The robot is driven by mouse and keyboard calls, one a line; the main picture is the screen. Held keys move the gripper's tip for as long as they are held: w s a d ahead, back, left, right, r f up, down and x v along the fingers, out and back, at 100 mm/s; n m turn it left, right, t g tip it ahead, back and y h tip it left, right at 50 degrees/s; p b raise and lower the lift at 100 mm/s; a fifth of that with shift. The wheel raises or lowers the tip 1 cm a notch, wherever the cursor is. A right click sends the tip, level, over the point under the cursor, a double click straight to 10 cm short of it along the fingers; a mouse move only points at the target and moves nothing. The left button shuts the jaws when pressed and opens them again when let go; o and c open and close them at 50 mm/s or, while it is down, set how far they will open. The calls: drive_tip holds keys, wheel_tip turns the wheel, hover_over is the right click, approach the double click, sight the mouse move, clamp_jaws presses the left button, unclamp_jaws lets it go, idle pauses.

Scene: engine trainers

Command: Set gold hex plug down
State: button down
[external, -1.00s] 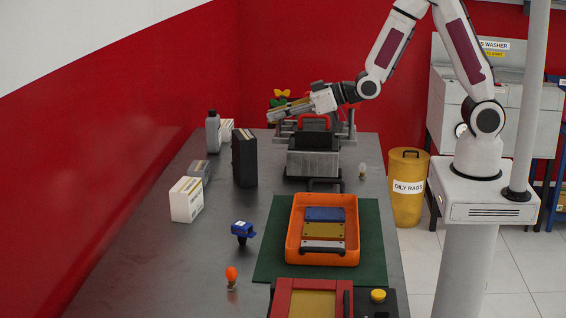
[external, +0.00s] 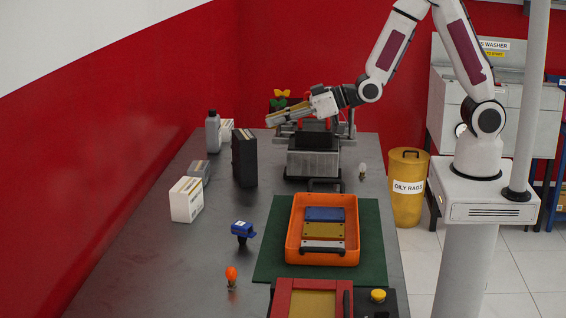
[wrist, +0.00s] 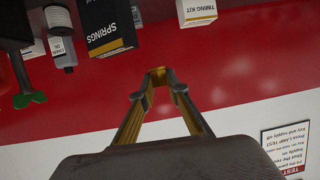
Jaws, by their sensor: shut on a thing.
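My gripper (external: 268,121) reaches left over the back of the bench, nearly level and tilted slightly down, above the grey engine block. In the wrist view my gripper (wrist: 158,84) has its long gold-coloured fingers converging on a small gold-brown shape (wrist: 157,72) at the tips. This is likely the gold hex plug; its hex form cannot be made out. In the external view the plug is too small to tell from the fingers. The fingertips stand clear of the bench top, in front of the red wall.
The grey engine block (external: 312,164) and a red handle lie below my wrist. A black box (external: 244,160), a grey bottle (external: 213,132) and a white box (external: 186,200) stand left. An orange tray (external: 291,246) holds plates on a green mat (external: 374,250). Bench left of the tray is partly free.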

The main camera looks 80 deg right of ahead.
drive_tip(key=s+a+f+n+y, duration=0.15)
drive_tip(key=s+a, duration=0.35)
drive_tip(key=a, duration=0.6)
drive_tip(key=s+a+f+n+g+y, duration=0.1)
drive_tip(key=s+a+f+y, duration=0.3)
drive_tip(key=a, duration=0.7)
drive_tip(key=s+a+f+n, duration=0.2)
drive_tip(key=s+a, duration=0.4)
drive_tip(key=a, duration=0.5)
drive_tip(key=s+a+f, duration=0.2)
drive_tip(key=s+a, duration=0.2)
drive_tip(key=s, duration=0.2)
drive_tip(key=m+h, duration=0.7)
drive_tip(key=h, duration=0.2)
hover_over(380, 245)
drive_tip(key=shift+f+t+y, duration=0.1)
drive_tip(key=shift+t+y, duration=0.15)
drive_tip(key=shift+t, duration=0.15)
drive_tip(key=shift+f, duration=0.1)
drive_tip(key=shift+f, duration=2.85)
drive_tip(key=shift+f, duration=0.1)
